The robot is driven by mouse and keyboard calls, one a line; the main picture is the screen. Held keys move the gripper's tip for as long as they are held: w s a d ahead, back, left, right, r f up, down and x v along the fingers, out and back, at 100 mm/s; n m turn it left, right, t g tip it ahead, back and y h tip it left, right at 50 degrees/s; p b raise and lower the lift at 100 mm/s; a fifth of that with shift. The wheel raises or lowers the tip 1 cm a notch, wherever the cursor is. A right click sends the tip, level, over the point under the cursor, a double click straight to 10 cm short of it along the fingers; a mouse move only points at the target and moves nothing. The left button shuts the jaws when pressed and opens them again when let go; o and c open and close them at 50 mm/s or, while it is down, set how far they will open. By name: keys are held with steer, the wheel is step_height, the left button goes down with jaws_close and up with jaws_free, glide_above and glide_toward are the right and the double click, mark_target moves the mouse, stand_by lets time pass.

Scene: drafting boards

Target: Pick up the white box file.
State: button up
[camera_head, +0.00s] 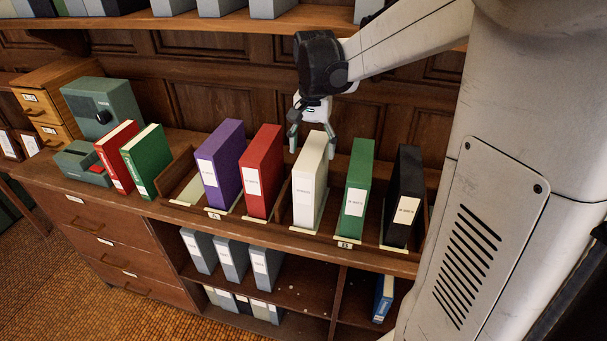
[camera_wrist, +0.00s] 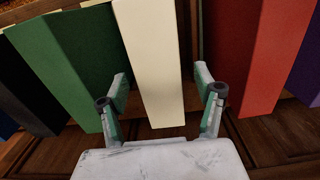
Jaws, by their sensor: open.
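The white box file (camera_head: 309,188) stands upright in a wooden rack on the cabinet top, between the red and green box files. In the head view my gripper (camera_head: 312,140) is above and behind it, pointing down, with its fingers at the height of the file's top. In the wrist view the white box file (camera_wrist: 154,60) runs down between the two fingers of my gripper (camera_wrist: 161,96). The fingers are open, one on each side, with a gap visible on both sides. The file's lower part is hidden in the wrist view.
A red box file (camera_head: 263,172) stands left of the white one, with a purple one (camera_head: 222,166) beyond. A green box file (camera_head: 356,190) and a black one (camera_head: 404,197) stand to the right. A wooden panelled wall (camera_head: 215,108) is close behind the rack.

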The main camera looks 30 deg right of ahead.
step_height(320, 180, down, 5)
steer(key=shift+d+f+p, duration=0.15)
steer(key=shift+p, duration=0.2)
jaws_close()
stand_by(0.5)
